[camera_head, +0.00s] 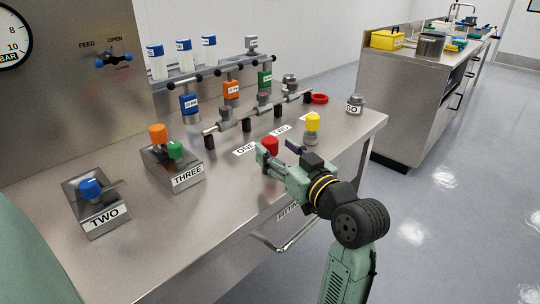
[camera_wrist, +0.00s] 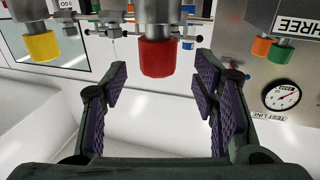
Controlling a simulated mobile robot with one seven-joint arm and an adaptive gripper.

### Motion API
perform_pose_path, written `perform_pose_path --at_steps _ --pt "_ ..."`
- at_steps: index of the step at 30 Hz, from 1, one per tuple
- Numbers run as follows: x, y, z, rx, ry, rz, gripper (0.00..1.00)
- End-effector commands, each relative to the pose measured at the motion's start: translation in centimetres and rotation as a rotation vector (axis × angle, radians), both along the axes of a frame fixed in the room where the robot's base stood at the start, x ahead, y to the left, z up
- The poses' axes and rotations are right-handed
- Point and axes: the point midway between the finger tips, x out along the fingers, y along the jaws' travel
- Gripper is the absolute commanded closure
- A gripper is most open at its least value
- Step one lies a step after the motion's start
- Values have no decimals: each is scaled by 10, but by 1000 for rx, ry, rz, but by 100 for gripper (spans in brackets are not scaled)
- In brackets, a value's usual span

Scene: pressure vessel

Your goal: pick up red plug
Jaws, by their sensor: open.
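The red plug (camera_head: 271,144) stands on the steel bench near label ONE. My gripper (camera_head: 276,150) is beside it in the head view and partly covers it. In the wrist view the red plug (camera_wrist: 158,57) is at the upper middle, ahead of the gap between the fingers. My gripper (camera_wrist: 159,92) is open, with purple pads apart on both sides. Nothing is between the pads, and I see no contact with the plug. The plug's base is hidden by my gripper in the head view.
A yellow plug (camera_head: 312,122) stands close by on the right. Block THREE (camera_head: 188,177) with orange and green plugs and block TWO (camera_head: 105,222) with a blue plug are to the left. A pipe rail (camera_head: 236,122) with valves runs behind. A red ring (camera_head: 319,99) lies at the back.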

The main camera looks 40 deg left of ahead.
Motion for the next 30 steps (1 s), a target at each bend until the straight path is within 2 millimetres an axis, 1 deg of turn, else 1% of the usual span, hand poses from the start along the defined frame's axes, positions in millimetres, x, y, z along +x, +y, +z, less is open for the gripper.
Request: perform_pose_path --at_steps 1,3,7,10,16,30 --pt "2 9 3 -3 3 5 46" --pt "8 19 4 -3 4 4 46" --pt "13 34 2 -2 1 3 46" --pt "15 38 1 -1 0 2 46" --pt "16 38 0 0 0 1 46" --pt "16 38 1 0 -1 1 77"
